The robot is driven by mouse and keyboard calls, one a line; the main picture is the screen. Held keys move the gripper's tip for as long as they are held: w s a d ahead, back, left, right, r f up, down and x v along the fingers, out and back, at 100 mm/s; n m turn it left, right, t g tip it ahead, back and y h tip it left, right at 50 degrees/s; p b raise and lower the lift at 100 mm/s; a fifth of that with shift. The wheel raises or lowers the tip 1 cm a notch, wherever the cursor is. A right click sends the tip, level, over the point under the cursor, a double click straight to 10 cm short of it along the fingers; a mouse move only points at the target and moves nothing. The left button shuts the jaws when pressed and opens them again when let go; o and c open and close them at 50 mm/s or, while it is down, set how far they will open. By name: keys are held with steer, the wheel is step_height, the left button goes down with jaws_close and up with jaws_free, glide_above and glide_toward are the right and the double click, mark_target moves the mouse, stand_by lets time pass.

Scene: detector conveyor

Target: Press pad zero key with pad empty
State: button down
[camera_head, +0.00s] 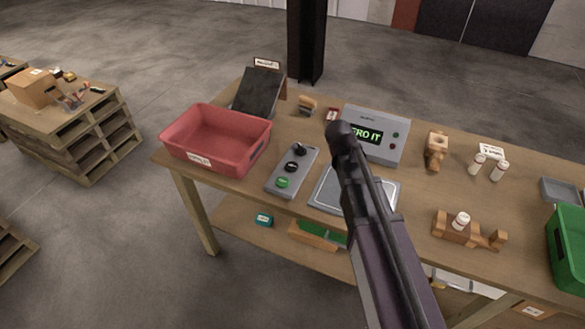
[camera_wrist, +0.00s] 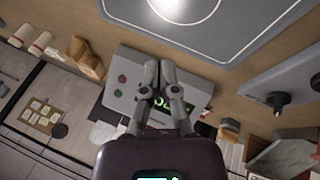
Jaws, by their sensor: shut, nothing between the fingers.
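The grey display box (camera_head: 361,118) stands at the back of the table, with a screen (camera_head: 366,134) whose visible green text reads "ERO IT". A red button (camera_wrist: 122,78) and a green button (camera_wrist: 117,93) are on its face. The pad (camera_head: 328,192) is a flat grey plate in front of it. It also shows at the top of the wrist view (camera_wrist: 225,38), with a bright glare; its visible part is bare. My arm hides part of it in the head view. My gripper (camera_wrist: 162,66) is shut and empty, its fingers overlapping the display box in the wrist view; contact cannot be told.
A grey control panel (camera_head: 283,178) with a black knob (camera_head: 299,149), a black button and a green button is left of the pad. A red bin (camera_head: 215,141) stands farther left. A wooden holder (camera_head: 455,232) with a white bottle and a green bin (camera_head: 567,250) are right.

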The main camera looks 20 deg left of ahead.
steer(key=w+a+n+t, duration=0.1)
steer(key=w+a+t, duration=0.1)
steer(key=a, duration=0.9)
steer(key=r+n+t+b, duration=0.1)
steer(key=r+t, duration=0.1)
glide_above(296, 163)
steer(key=s+a, duration=0.1)
steer(key=s, duration=0.1)
steer(key=shift+s, duration=0.1)
steer(key=shift+f+b, duration=0.15)
steer(key=shift+b, duration=0.15)
step_height(296, 163, down, 9)
steer(key=b, duration=0.8)
steer(key=shift+r+b, duration=0.2)
steer(key=shift+b, duration=0.1)
steer(key=shift+f, duration=0.1)
steer(key=shift+f+b, duration=0.3)
steer(key=shift+b, duration=0.15)
